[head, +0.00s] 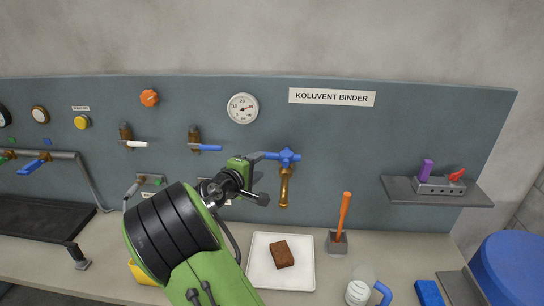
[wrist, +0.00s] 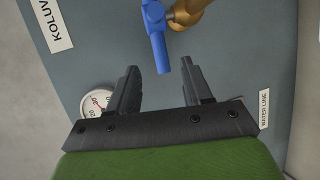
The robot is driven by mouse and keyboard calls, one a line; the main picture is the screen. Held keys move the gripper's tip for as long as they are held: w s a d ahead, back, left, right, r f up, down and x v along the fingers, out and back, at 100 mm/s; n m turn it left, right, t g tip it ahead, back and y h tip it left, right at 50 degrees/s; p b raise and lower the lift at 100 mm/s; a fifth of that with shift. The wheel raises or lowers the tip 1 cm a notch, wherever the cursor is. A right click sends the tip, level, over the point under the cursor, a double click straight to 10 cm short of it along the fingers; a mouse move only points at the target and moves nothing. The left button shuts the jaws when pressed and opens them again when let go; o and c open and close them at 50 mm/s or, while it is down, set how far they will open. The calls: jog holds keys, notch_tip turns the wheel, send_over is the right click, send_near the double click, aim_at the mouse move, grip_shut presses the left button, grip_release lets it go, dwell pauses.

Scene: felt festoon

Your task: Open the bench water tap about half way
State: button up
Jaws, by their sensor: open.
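The bench water tap has a blue handle (head: 288,157) and a brass spout (head: 284,187), mounted on the grey-blue panel under the KOLUVENT BINDER sign. In the wrist view the blue handle (wrist: 155,32) points down toward my jaws, beside the brass body (wrist: 187,12). My gripper (head: 258,158) is just left of the handle in the head view. In the wrist view my gripper (wrist: 160,72) is open, with the handle's end showing between the two fingertips. I cannot tell whether the fingers touch it.
A round gauge (head: 243,108) is above left of the tap. A blue-lever valve (head: 207,147) and a white-lever valve (head: 134,143) are further left. Below stand a white tray (head: 257,276) with a brown block (head: 282,254) and an orange lever (head: 344,212). A shelf (head: 440,200) is at right.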

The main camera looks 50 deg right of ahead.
aim_at(272, 158)
jog(key=p+x, duration=0.1)
jog(key=x, duration=0.9)
jog(key=shift+s+d, duration=0.1)
jog(key=shift+d, duration=0.05)
jog(key=shift+f, duration=0.1)
grip_shut()
